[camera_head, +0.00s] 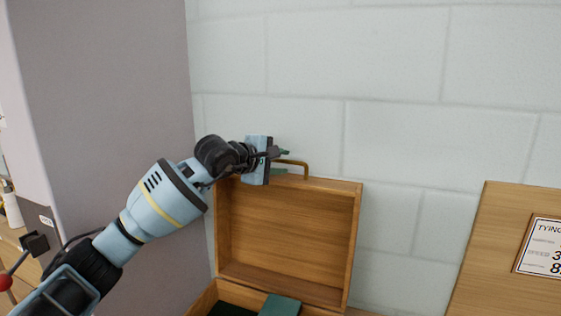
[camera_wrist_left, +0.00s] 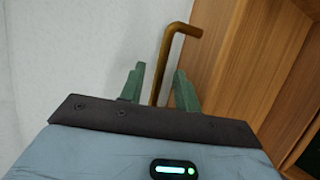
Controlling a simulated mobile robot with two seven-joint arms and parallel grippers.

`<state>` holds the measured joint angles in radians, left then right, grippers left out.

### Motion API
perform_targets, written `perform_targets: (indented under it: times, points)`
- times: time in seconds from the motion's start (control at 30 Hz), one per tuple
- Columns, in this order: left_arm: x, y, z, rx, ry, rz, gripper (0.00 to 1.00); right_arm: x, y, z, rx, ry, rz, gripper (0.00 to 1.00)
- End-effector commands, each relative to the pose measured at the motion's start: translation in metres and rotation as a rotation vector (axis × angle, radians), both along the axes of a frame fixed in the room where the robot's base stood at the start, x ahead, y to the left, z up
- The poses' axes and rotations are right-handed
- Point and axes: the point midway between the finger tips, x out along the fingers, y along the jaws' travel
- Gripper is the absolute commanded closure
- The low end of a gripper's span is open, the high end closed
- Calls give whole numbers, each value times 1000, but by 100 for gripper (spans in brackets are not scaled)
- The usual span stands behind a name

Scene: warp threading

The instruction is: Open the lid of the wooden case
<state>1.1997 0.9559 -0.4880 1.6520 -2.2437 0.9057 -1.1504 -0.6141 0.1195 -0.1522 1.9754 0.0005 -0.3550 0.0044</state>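The wooden case (camera_head: 222,292) stands below my left gripper, and its lid (camera_head: 285,235) is raised nearly upright, showing its hollow inner side. A brown bent handle (camera_head: 306,169) sticks up from the lid's top edge; it also shows in the left wrist view (camera_wrist_left: 169,48). My left gripper (camera_head: 282,161) is at the handle. In the left wrist view its two green fingers (camera_wrist_left: 158,90) are spread, with the handle between them and a gap visible on each side. The handle's far end is hidden behind the gripper. My right gripper is not in view.
A green object (camera_head: 280,305) lies in the case's base, which the picture's lower edge cuts off. A pale block wall (camera_head: 400,60) is behind. A wooden panel with a printed sign (camera_head: 541,246) is at the right, and a grey partition (camera_head: 100,100) at the left.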

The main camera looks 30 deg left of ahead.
Motion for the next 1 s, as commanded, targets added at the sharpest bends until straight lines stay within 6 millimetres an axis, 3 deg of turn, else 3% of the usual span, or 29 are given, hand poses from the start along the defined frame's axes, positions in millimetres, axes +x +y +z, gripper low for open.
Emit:
perform_targets:
  times: [0.4,0.67,1.0]
  points:
    - [8,-1,-3,1,1,1,68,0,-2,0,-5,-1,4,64]
    - [8,-1,-3,1,1,1,99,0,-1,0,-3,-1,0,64]
    - [8,-1,-3,1,0,1,100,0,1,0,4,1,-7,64]
